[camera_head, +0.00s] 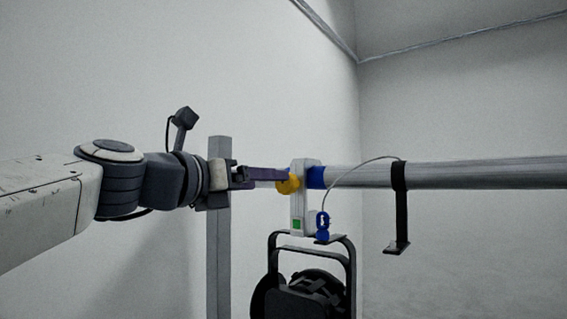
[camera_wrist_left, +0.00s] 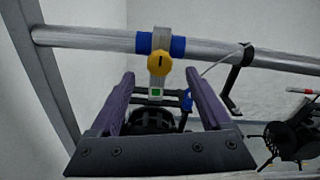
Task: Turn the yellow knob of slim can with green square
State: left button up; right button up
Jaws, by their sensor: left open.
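The yellow knob (camera_head: 288,184) sits on a light grey clamp (camera_head: 299,212) that hangs from the pipe, with a green square (camera_head: 297,224) low on it. Below the clamp hangs a black can (camera_head: 303,294) in its yoke. In the left wrist view the knob (camera_wrist_left: 161,61) shows a dark slot and stands just beyond the fingertips, centred between them. My left gripper (camera_head: 277,180) reaches in from the left with its purple fingers at the knob. In the left wrist view the gripper (camera_wrist_left: 160,82) is open and empty. I cannot tell whether a finger touches the knob. My right gripper does not show.
A grey horizontal pipe (camera_head: 450,175) with blue bands runs right. A black hook (camera_head: 400,205) hangs on it, joined by a thin cable to a blue clip (camera_head: 322,226). A grey post (camera_head: 219,260) stands behind my left wrist. Another black fixture (camera_wrist_left: 290,140) is at right.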

aim_at(290, 183)
pick_arm(q)
jog(key=p+x, duration=0.2)
jog(key=x, duration=0.4)
jog(key=shift+w+d, duration=0.2)
jog(key=shift+w, duration=0.05)
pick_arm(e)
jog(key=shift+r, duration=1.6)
pick_arm(q)
jog(key=shift+f, duration=0.1)
grip_shut()
jog(key=shift+m, duration=0.3)
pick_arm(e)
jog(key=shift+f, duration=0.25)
